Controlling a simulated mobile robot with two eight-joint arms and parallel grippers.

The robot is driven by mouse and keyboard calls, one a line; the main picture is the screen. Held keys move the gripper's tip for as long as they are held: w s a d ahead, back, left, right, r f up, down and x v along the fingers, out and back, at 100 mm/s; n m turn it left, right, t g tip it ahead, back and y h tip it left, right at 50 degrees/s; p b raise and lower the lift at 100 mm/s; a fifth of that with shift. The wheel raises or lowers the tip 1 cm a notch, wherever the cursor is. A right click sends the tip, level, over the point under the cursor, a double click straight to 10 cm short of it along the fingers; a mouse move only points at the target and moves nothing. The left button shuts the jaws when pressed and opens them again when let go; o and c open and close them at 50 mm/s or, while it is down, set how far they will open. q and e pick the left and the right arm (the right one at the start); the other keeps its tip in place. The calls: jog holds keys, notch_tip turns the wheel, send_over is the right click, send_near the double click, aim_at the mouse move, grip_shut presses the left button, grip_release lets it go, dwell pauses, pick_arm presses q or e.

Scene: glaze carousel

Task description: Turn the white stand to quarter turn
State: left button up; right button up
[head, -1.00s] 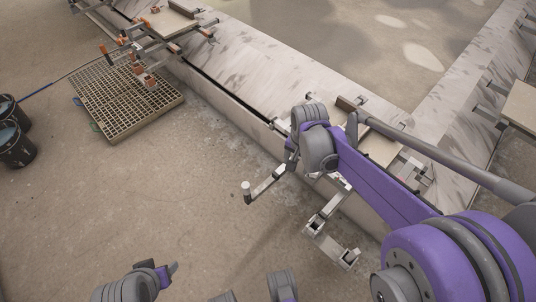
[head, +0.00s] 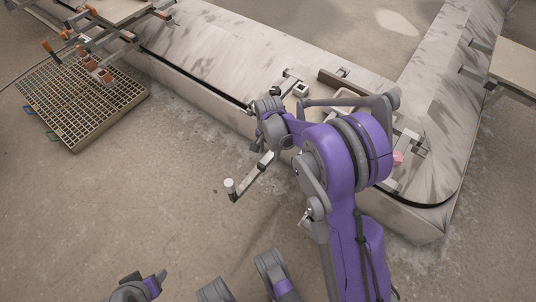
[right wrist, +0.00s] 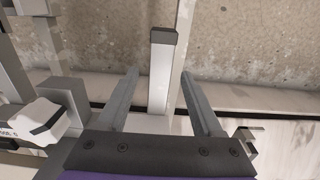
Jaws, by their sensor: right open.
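The white stand is mostly hidden behind my right arm in the head view. A light metal bar with a white knob (head: 230,185) sticks out from there over the floor, beyond the conveyor's edge. My right gripper (head: 260,146) is at the bar's inner end. In the right wrist view my right gripper (right wrist: 159,76) is open. A pale bar with a dark end cap (right wrist: 162,68) lies between its fingers, with gaps on both sides. My left gripper (head: 153,284) seems to show at the bottom left of the head view, its jaws unclear.
A pale, scuffed conveyor track (head: 215,55) runs behind the stand and bends at the right. A grate platform (head: 80,105) and a rack with orange-tipped arms (head: 95,55) stand at the left. A board (head: 510,62) juts in at the right.

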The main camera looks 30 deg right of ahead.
jog(key=shift+f, duration=0.7)
grip_shut()
dwell(1.0)
